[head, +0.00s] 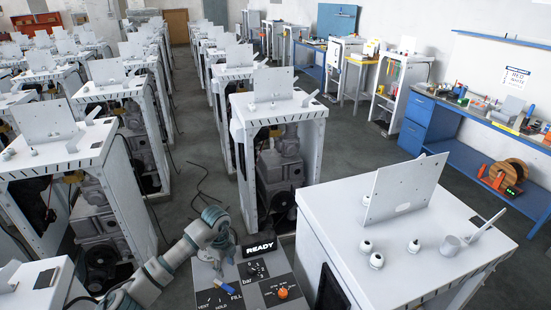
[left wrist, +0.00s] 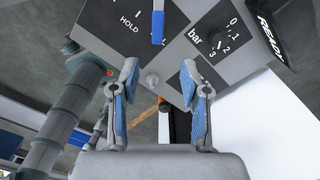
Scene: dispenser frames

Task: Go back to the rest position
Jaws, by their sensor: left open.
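My left arm reaches in from the lower left of the head view, and its gripper (head: 221,261) points down over the control panel (head: 262,270). In the left wrist view the gripper (left wrist: 159,72) is open, with blue-padded fingers apart. The panel carries a blue lever (head: 225,287), a black bar dial (head: 254,268), an orange knob (head: 282,293) and a black READY sign (head: 260,246). My right gripper is out of view.
A white dispenser frame (head: 330,215) with an upright plate stands close at the right. Another frame (head: 277,110) stands behind the panel. Rows of similar frames fill the left. A blue workbench (head: 440,120) lines the right wall. Grey floor aisles (head: 195,150) lie between the rows.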

